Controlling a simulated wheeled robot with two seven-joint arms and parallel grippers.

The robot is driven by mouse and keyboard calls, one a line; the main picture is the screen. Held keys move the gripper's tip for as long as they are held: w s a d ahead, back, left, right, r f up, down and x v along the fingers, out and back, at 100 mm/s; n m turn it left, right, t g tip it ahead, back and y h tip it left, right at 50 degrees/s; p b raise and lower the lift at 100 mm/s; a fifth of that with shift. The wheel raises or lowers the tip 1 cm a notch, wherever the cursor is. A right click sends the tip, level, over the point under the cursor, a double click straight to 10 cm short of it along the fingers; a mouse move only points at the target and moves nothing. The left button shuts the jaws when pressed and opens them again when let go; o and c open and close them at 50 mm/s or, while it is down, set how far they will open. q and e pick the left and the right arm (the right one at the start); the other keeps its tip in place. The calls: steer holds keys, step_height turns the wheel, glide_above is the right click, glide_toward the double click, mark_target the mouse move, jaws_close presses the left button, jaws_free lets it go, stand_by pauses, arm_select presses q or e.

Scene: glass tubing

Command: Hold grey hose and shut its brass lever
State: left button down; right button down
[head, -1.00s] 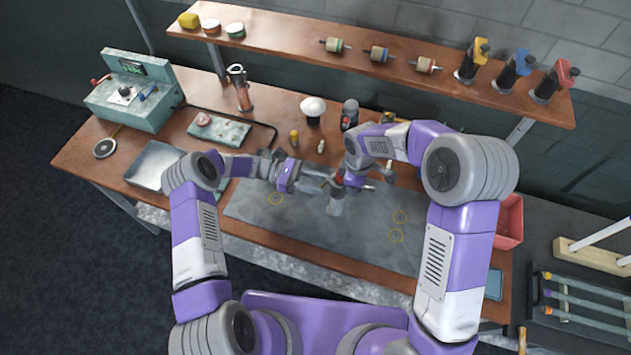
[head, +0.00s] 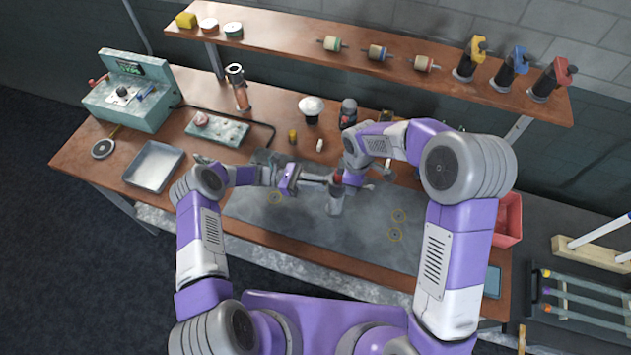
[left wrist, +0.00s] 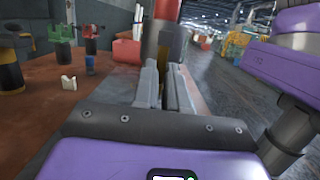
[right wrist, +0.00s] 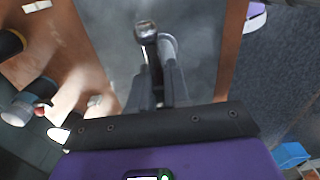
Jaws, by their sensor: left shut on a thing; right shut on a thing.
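My left gripper (head: 326,180) and right gripper (head: 347,181) are close together above the grey mat (head: 290,215). In the left wrist view my left fingers (left wrist: 166,82) are shut on a narrow brass-coloured piece, mostly hidden between them. A red and grey cylindrical part (left wrist: 168,42) stands just beyond the tips. In the right wrist view my right fingers (right wrist: 157,80) are shut on a grey part, largely hidden. A dark metallic round end (right wrist: 146,31) and a grey tube (right wrist: 168,47) show at the tips. The tube also shows in the head view (head: 334,206). I cannot tell the lever's angle.
A metal tray (head: 153,166) and a teal box (head: 131,95) are on the left. Small bottles stand behind the mat. A red bin (head: 508,220) is at the right.

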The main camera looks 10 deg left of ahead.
arm_select(q)
steer(key=c, duration=1.2)
jaws_free()
steer(key=shift+o, duration=0.2)
steer(key=v, duration=1.2)
steer(key=shift+f, duration=0.1)
arm_select(e)
steer(key=c, duration=1)
jaws_free()
